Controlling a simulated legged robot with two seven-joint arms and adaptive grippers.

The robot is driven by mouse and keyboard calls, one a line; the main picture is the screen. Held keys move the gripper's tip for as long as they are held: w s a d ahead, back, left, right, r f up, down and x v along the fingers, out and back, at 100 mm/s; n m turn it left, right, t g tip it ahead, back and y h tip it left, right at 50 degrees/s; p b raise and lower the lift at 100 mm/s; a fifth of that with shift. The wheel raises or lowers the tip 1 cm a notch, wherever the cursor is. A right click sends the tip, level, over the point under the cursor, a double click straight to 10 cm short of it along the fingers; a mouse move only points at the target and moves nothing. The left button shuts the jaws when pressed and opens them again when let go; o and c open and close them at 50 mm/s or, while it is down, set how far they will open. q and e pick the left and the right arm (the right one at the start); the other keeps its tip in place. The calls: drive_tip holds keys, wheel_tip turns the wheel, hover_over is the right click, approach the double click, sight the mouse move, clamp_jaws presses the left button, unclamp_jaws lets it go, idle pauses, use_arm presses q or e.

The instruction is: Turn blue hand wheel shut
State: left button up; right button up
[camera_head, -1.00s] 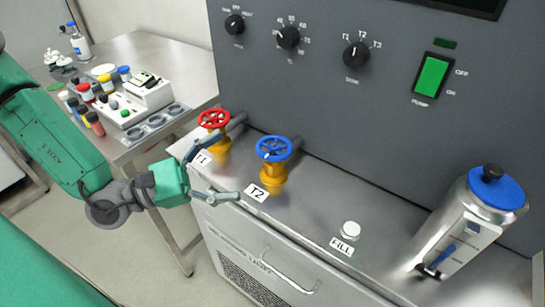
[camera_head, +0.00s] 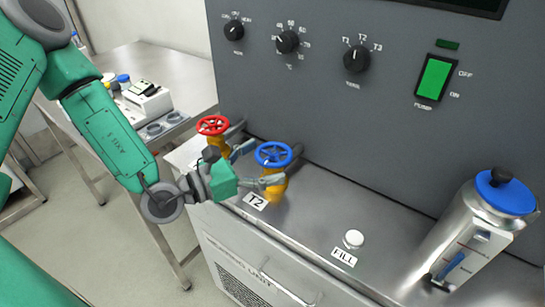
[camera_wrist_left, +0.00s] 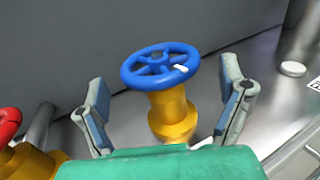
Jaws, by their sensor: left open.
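The blue hand wheel (camera_head: 273,154) sits on a yellow valve body (camera_head: 274,189) behind the T2 label. In the left wrist view the blue wheel (camera_wrist_left: 160,66) is upright on its yellow stem, a white mark on its rim. My left gripper (camera_head: 256,166) is open just left of the wheel. In the left wrist view its two fingers (camera_wrist_left: 164,100) stand apart, one on each side of the wheel and valve body. I see no clear contact with the wheel. My right gripper is not in view.
A red hand wheel (camera_head: 213,125) stands close on the left, behind my gripper. A white FILL cap (camera_head: 353,239) and a metal canister with a blue lid (camera_head: 505,192) are to the right. The grey panel (camera_head: 320,90) rises behind.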

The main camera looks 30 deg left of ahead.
use_arm(q)
drive_tip(key=shift+x, duration=1.05)
drive_tip(key=c, duration=1.1)
drive_tip(key=shift+a+r+m+g+h+p, duration=0.15)
drive_tip(key=shift+m+g+h+p, duration=0.15)
drive_tip(key=shift+m+h+p, duration=0.2)
drive_tip(key=shift+c, duration=0.2)
drive_tip(key=shift+m+g+h, duration=0.3)
drive_tip(key=shift+h, duration=0.1)
drive_tip(key=o, duration=1.1)
drive_tip(key=shift+o, duration=0.2)
